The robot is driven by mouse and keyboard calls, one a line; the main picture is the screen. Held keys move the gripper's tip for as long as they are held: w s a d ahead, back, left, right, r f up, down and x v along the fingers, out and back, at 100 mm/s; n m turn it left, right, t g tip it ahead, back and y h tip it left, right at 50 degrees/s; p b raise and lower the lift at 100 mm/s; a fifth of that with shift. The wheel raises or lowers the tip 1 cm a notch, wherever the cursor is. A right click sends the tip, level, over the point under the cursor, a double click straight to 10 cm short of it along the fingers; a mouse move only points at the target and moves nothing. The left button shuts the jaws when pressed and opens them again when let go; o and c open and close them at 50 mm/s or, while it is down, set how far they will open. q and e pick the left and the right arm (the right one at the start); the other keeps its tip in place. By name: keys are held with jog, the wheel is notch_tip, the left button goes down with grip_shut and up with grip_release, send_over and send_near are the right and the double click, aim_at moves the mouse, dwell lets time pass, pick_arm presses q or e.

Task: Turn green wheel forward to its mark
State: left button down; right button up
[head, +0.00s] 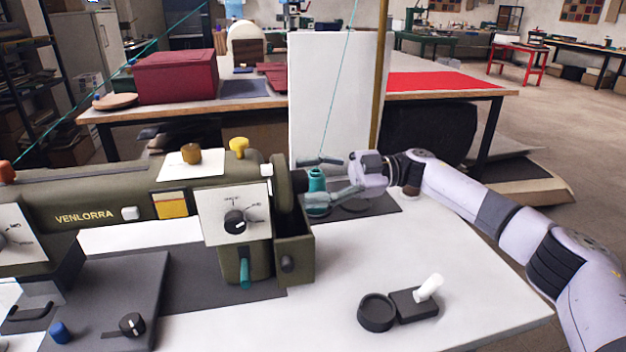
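An olive-green sewing machine marked VENLORRA (100,212) stands across the left of the white table. Its dark green wheel (283,188) is at its right end, seen nearly edge-on; I cannot make out a mark on it. My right gripper (318,178) reaches in from the right, just right of the wheel. Its fingers are spread, one above the other, with a gap to the wheel in the picture. A teal thread spool (316,183) shows between the fingers; I cannot tell if they touch it. My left gripper is not in view.
A white upright panel (328,98) and a brass-coloured pole (380,75) stand behind the gripper. A small black device with a white lever (428,288) lies at the front right. A dark box (294,258) sits below the wheel. The white tabletop (455,250) is clear at right.

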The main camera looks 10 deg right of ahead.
jog(key=c, duration=1.1)
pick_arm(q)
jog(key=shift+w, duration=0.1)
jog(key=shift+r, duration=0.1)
pick_arm(e)
jog(key=shift+n, duration=0.4)
pick_arm(q)
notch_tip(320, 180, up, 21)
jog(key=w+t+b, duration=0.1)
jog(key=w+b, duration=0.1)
jog(key=b, duration=0.5)
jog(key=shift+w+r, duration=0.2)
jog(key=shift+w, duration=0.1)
pick_arm(e)
jog(key=n, duration=1.7)
jog(key=shift+f, duration=0.15)
